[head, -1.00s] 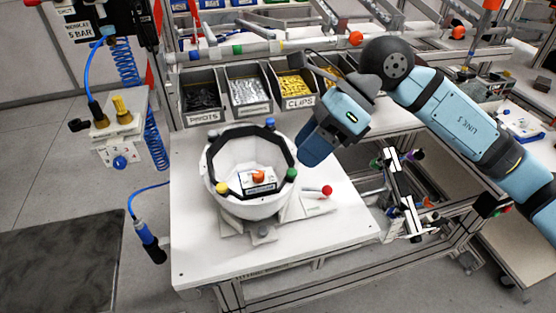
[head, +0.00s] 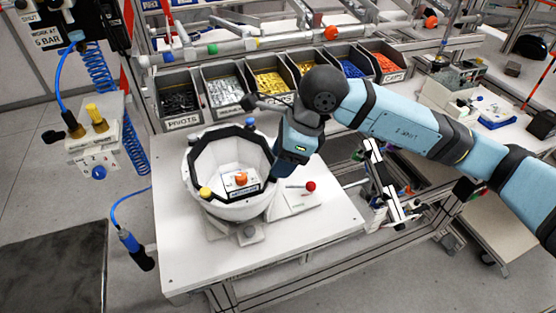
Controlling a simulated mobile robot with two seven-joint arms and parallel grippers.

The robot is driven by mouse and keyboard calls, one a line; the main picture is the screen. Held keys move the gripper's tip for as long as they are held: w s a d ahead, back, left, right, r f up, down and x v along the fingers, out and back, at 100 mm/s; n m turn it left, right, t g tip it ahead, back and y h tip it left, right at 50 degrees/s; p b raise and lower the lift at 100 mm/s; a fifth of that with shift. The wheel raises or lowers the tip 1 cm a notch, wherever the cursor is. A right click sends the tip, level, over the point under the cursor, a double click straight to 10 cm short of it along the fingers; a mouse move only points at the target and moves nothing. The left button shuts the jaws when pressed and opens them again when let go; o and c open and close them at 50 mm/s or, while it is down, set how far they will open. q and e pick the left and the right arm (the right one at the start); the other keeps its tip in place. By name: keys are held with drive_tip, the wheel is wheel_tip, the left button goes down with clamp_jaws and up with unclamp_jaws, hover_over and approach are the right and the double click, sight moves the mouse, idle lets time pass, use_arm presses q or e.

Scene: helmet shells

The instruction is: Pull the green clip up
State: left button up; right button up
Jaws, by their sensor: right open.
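The white helmet shell (head: 203,201) sits open side up on a fixture on the white table, with a black octagonal band around its rim. The green clip is hidden behind my right gripper (head: 275,180), which reaches down at the right side of the rim. The right gripper is open, but its fingertips are hard to make out, and I cannot tell whether they touch the clip. My left gripper is not in view.
A red-knobbed lever (head: 310,186) stands just right of the shell. Bins of pivots (head: 180,104), clips and other parts line the back of the table. A blue tool (head: 136,250) hangs at the left. The front of the tabletop (head: 290,245) is clear.

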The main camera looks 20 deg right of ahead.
drive_tip(key=shift+x, duration=1.15)
clamp_jaws()
drive_tip(key=shift+w+r+b, duration=0.1)
drive_tip(key=shift+r+b, duration=0.25)
drive_tip(key=shift+b, duration=0.3)
drive_tip(key=shift+r, duration=0.3)
unclamp_jaws()
drive_tip(key=b+v, duration=0.2)
drive_tip(key=v, duration=1.2)
